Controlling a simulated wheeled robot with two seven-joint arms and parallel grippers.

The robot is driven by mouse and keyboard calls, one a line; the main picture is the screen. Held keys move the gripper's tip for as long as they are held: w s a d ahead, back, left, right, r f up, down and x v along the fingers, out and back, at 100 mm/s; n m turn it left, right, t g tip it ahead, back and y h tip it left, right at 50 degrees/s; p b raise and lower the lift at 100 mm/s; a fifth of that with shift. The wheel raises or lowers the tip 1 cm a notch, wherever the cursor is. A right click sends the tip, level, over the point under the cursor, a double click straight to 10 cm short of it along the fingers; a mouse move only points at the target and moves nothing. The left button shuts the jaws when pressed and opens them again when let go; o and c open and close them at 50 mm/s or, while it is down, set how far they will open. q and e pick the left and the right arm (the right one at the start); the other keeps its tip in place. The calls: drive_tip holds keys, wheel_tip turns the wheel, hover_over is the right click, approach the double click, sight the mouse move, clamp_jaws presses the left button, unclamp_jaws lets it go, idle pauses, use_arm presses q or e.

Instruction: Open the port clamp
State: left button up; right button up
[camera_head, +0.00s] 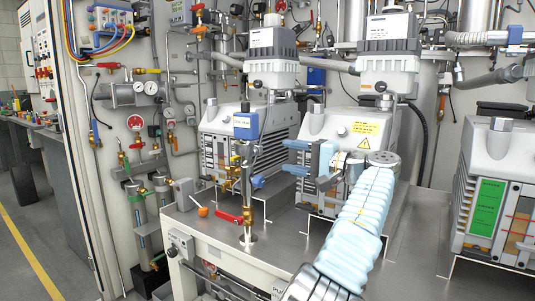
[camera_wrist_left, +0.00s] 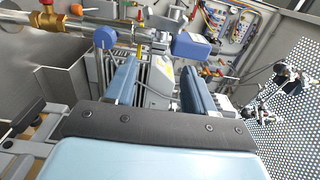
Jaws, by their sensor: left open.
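A vertical metal pipe (camera_head: 246,206) stands on the bench in front of the left pump, with a blue box (camera_head: 246,126) at its top. A small blue lever-like part (camera_head: 258,182) sits beside the pipe; it seems to belong to the port clamp, but its state is too small to tell. My left gripper (camera_head: 290,157) is open and empty, pointing left, to the right of the pipe and apart from it. In the left wrist view, my gripper's fingers (camera_wrist_left: 157,78) are apart, with the pipe (camera_wrist_left: 85,46), blue lever part (camera_wrist_left: 105,37) and blue box (camera_wrist_left: 190,45) beyond them.
Pumps stand behind, a left one (camera_head: 265,140) and a middle one (camera_head: 365,125), with another (camera_head: 495,190) at right. A red-handled valve (camera_head: 229,216) and an orange knob (camera_head: 203,211) are left of the pipe. The bench's front right (camera_head: 420,270) is clear.

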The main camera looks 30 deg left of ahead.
sight(261, 151)
use_arm(q)
drive_tip(key=a, duration=0.8)
drive_tip(key=shift+w+a, duration=0.1)
drive_tip(key=shift+w, duration=0.2)
clamp_jaws()
